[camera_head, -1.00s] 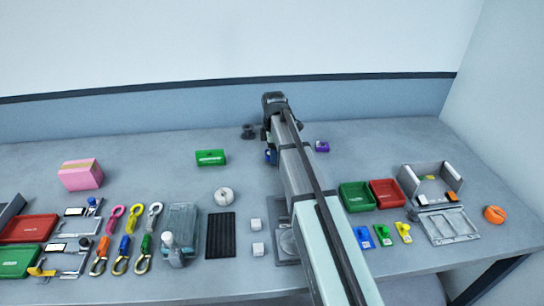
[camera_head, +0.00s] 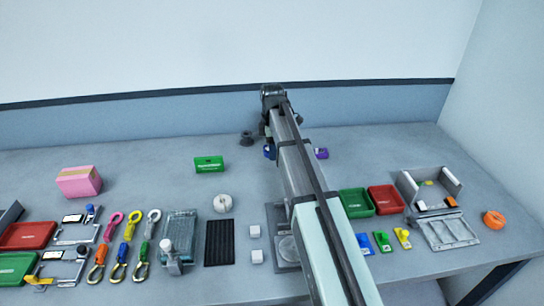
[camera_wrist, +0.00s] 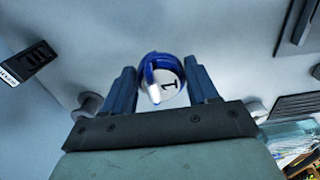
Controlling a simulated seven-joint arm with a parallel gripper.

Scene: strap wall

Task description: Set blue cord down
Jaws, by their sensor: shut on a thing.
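The blue cord (camera_wrist: 150,72) is a small round blue coil around a white face marked with a dark "1". It sits between the two fingers of my gripper (camera_wrist: 161,84), which are shut on it. In the head view a small blue part of it (camera_head: 269,152) shows beside my arm, near the back middle of the table. My arm hides most of the gripper there. The gap between the cord and the tabletop is hard to judge.
A dark spool (camera_head: 247,138) stands left of my gripper and a purple piece (camera_head: 321,153) lies to the right. Green (camera_head: 356,202) and red (camera_head: 386,199) trays are at right.

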